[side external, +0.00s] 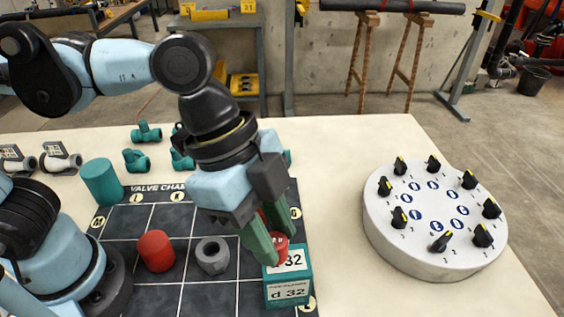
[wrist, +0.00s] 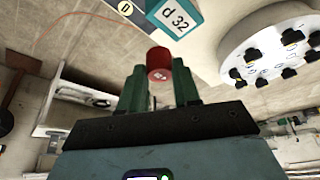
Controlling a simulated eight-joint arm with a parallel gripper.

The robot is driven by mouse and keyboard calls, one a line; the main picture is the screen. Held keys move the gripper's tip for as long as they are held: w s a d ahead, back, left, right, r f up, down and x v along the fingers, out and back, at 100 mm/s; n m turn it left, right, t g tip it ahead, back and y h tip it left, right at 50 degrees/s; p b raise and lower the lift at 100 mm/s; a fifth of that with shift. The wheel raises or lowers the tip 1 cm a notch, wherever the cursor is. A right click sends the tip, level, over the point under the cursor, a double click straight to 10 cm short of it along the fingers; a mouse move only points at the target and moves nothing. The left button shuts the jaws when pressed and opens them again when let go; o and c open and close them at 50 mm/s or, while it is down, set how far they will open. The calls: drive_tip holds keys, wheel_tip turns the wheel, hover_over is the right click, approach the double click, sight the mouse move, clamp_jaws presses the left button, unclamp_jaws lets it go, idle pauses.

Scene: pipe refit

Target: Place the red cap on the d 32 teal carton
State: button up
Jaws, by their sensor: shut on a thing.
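My gripper (side external: 277,246) is shut on a red cap (side external: 281,243), with one green finger on each side of it. In the side view the cap shows at the back edge of the top of the teal carton (side external: 303,288), whose white labels read 32 and d 32. I cannot tell whether the cap touches the carton. In the wrist view the cap (wrist: 158,62) sits between the fingertips, and the carton's d 32 face (wrist: 180,23) shows beyond it. Part of the carton's top is hidden by the fingers and cap.
A red cylinder (side external: 156,251) and a grey ring (side external: 212,256) stand on the dark gridded mat (side external: 190,291). A teal cylinder (side external: 102,182) and teal pipe fittings (side external: 146,132) are farther back. A round white dial stand (side external: 432,245) with black knobs is at right; tabletop between is clear.

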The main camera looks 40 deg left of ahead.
drive_tip(key=w+f, duration=0.1)
drive_tip(key=w, duration=0.1)
drive_tip(key=shift+w+a+f, duration=0.3)
drive_tip(key=shift+w+f, duration=0.1)
drive_tip(key=shift+f, duration=2)
drive_tip(key=shift+f, duration=0.1)
drive_tip(key=o, duration=1)
drive_tip(key=w+v, duration=0.1)
drive_tip(key=v, duration=1.1)
drive_tip(key=w+a+f+n+t+y, duration=0.1)
drive_tip(key=w+a+f+n+t, duration=0.1)
drive_tip(key=a+n, duration=0.3)
drive_tip(key=w+a+f+n+t+y, duration=0.2)
drive_tip(key=a+f+n, duration=0.2)
drive_tip(key=a, duration=0.4)
drive_tip(key=w+a+f+n+t+y, duration=0.1)
drive_tip(key=w+a+f+n+t, duration=0.1)
drive_tip(key=a+n, duration=0.4)
drive_tip(key=shift+a+f+n, duration=0.3)
drive_tip(key=shift+a+f, duration=0.1)
drive_tip(key=shift+f, duration=0.1)
